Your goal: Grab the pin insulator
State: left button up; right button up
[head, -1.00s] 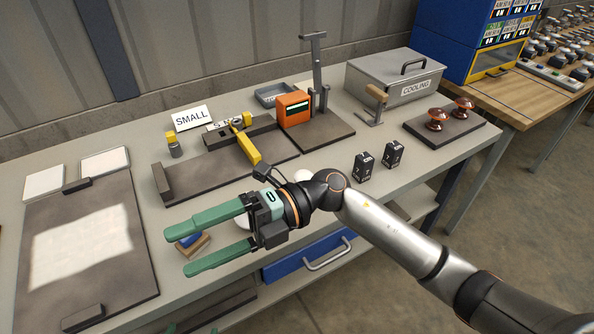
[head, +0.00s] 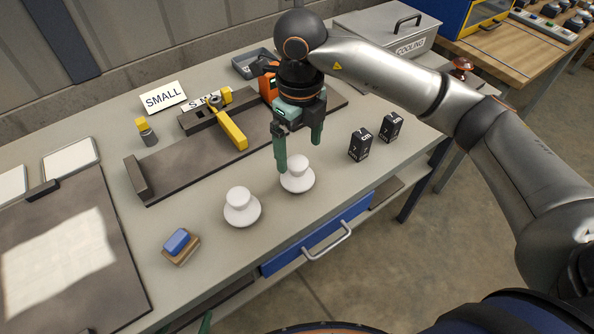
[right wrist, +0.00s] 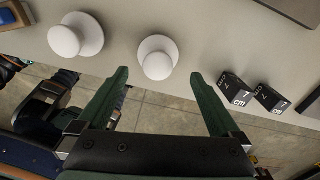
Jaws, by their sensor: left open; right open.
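Two white insulators with round heads on wider discs stand upright near the bench's front edge. The left one (head: 241,208) is clear of both grippers. My right gripper (head: 299,154) is open, pointing down over the right one (head: 297,183), with a finger to each side of its head in the head view. In the right wrist view this insulator (right wrist: 158,61) lies between and just beyond the fingertips (right wrist: 160,74), with no visible contact. The other insulator (right wrist: 75,37) is left of the fingers. Only a green tip of my left gripper (head: 205,323) shows at the bottom edge.
Two black 7 cm blocks (head: 360,145) (head: 390,127) stand right of the insulators. A yellow-handled gauge (head: 230,130) on a dark board and an orange device (head: 267,84) are behind. A blue-topped sponge block (head: 180,245) lies front left. The blue drawer (head: 320,235) is below.

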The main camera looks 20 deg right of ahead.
aim_at(299, 172)
notch_tip(299, 172, down, 8)
jog(key=shift+s+a+r+p, duration=0.15)
jog(key=shift+r+p, duration=0.1)
jog(key=shift+p, duration=0.15)
jog(key=shift+c, duration=0.2)
jog(key=c, duration=1.5)
jog(key=shift+o, duration=0.2)
jog(key=shift+r, duration=0.15)
